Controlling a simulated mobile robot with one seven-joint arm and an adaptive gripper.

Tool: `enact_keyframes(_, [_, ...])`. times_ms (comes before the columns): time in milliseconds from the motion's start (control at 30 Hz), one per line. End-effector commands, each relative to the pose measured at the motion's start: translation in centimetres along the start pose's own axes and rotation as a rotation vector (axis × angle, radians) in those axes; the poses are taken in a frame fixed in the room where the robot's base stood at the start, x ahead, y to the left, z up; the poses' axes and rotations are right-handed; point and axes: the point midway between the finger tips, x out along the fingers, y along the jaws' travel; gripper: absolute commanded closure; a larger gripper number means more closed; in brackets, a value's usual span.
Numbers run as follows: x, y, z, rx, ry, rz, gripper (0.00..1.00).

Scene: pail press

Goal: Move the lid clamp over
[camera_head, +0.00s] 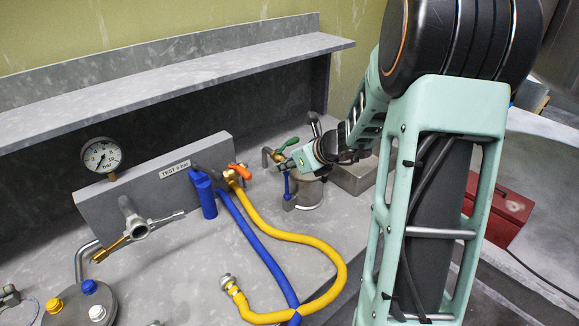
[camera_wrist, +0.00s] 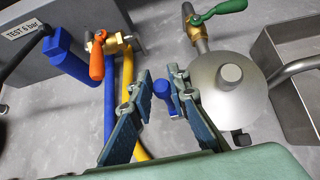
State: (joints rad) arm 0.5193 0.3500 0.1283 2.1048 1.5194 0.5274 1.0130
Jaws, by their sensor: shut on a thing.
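A steel pail (camera_head: 309,194) with a round grey lid (camera_wrist: 215,92) stands on the bench right of the hoses. The lid has a stub knob in its middle. A blue lid clamp handle (camera_wrist: 162,88) sits at the lid's left edge; in the head view its blue stem (camera_head: 287,186) stands upright beside the pail. My gripper (camera_wrist: 164,92) is over the pail's left side, its two fingers on either side of the blue handle and shut on it. The fingertips are hard to make out in the head view. The clamp's lower part is hidden in the wrist view.
A green-handled valve (camera_wrist: 218,12) rises behind the lid. A steel box (camera_wrist: 299,85) stands close on the right. Left are an orange-handled valve (camera_wrist: 97,58), a blue cylinder (camera_wrist: 70,57) and a yellow hose (camera_head: 320,245). A shelf (camera_head: 170,75) overhangs behind. The front bench is partly clear.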

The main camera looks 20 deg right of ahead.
Motion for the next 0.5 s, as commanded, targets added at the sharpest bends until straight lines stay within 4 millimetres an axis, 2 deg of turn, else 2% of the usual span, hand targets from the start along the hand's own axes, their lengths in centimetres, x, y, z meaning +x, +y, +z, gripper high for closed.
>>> enact_keyframes(267, [0.1, 0.0, 0.2, -0.001, -0.003, 0.001, 0.98])
enact_keyframes(500, [1.1, 0.0, 0.9, -0.002, -0.003, 0.002, 0.97])
